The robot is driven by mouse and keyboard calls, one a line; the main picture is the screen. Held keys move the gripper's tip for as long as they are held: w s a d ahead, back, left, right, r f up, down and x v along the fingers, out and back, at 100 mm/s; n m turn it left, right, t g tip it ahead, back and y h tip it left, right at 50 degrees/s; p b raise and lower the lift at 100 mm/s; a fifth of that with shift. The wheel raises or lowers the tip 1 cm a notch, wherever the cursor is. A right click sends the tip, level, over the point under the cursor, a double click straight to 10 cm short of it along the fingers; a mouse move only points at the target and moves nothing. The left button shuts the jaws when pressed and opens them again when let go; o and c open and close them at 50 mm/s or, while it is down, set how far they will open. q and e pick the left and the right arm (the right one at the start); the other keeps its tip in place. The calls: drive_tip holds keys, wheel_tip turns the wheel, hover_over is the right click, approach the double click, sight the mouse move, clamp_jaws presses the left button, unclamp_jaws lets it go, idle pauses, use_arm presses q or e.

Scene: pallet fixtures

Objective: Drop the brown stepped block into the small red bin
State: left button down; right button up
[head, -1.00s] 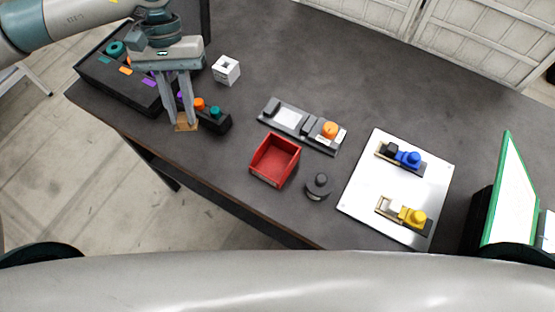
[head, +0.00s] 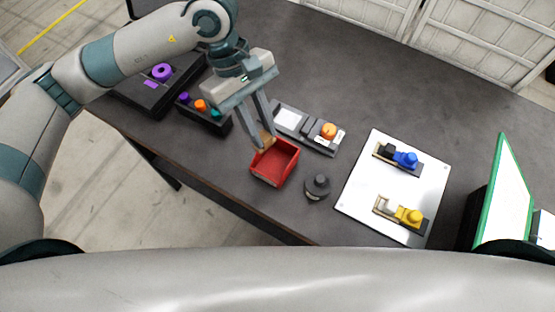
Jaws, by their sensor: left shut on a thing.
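The small red bin (head: 273,168) stands open on the dark table, near its front edge. My left gripper (head: 264,142) comes down from above at the bin's far left side. It is shut on the brown stepped block (head: 265,143), which shows as a small tan piece between the fingertips. The block appears at or above the bin's back rim; its exact height is hard to tell. The fingers hide part of the block. My right gripper is not in view.
A black holder (head: 205,115) with purple, orange and teal pegs stands left of the bin. A grey fixture (head: 310,130) with an orange knob lies behind it. A dark round knob piece (head: 318,187) sits close right, beside a white plate (head: 398,187) with blue and yellow parts.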

use_arm(q)
drive_tip(key=shift+s+d, duration=0.1)
drive_tip(key=shift+d, duration=0.05)
drive_tip(key=shift+f, duration=0.15)
drive_tip(key=shift+f, duration=2.85)
drive_tip(key=c, duration=1.5)
unclamp_jaws()
drive_tip(key=shift+r, duration=0.1)
drive_tip(key=shift+w+a+r+b, duration=0.2)
drive_tip(key=shift+w+r+b, duration=0.1)
drive_tip(key=shift+r+b, duration=0.25)
drive_tip(key=b+v, duration=0.2)
drive_tip(key=v, duration=0.6)
drive_tip(key=b+v, duration=0.3)
drive_tip(key=v, duration=0.5)
drive_tip(key=shift+s, duration=0.2)
